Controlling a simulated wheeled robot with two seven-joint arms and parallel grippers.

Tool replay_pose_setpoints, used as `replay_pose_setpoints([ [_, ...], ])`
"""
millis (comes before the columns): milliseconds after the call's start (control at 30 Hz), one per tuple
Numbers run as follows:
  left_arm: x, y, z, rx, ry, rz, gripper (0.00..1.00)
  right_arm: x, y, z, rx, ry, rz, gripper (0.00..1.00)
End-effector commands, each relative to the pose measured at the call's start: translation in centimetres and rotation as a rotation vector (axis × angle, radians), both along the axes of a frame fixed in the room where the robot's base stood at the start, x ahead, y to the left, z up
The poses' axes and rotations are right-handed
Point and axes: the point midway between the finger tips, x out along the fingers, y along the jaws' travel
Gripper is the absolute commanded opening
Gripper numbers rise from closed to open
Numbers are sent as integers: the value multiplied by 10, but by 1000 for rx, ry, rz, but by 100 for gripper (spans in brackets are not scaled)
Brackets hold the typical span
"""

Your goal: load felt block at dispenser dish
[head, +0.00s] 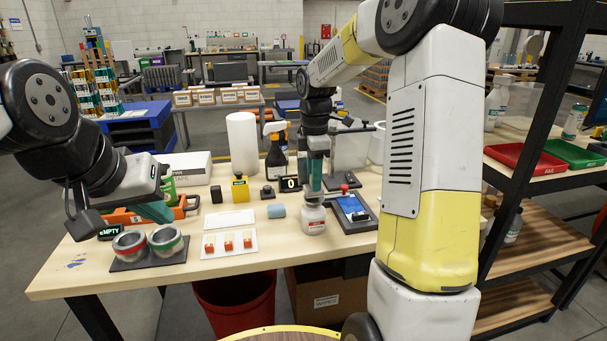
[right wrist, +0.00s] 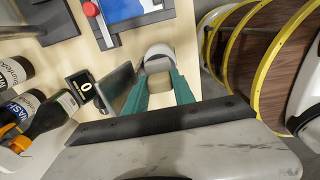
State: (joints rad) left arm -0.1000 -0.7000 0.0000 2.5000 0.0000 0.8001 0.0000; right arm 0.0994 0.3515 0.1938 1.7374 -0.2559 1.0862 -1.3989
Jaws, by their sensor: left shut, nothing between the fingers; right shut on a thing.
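My right gripper (head: 314,188) points down over the white dispenser (head: 313,219) with a red label, right of the table's middle. In the right wrist view, its green fingers (right wrist: 158,76) are shut on a small beige felt block (right wrist: 158,66). The block is at the round white dish top (right wrist: 160,49) of the dispenser; I cannot tell whether it presses on it. In the head view the fingers hide the block. My left gripper (head: 155,212) is shut and empty above the left of the table, behind two open cans.
The two cans (head: 165,241) stand on a dark holder. A white plate with orange-red blocks (head: 228,243), a blue roll (head: 276,211) and a blue pad on a dark base (head: 353,211) lie nearby. A spray bottle (head: 276,155) stands behind. The front table strip is clear.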

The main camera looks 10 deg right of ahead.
Motion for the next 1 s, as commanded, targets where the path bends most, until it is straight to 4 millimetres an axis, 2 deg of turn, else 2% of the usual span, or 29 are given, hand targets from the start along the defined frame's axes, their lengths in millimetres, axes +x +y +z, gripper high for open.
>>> replay_pose_setpoints([
  [1000, 0, 0, 0, 0, 0, 0, 0, 0, 0, -9, 0, 0, 0, 0],
])
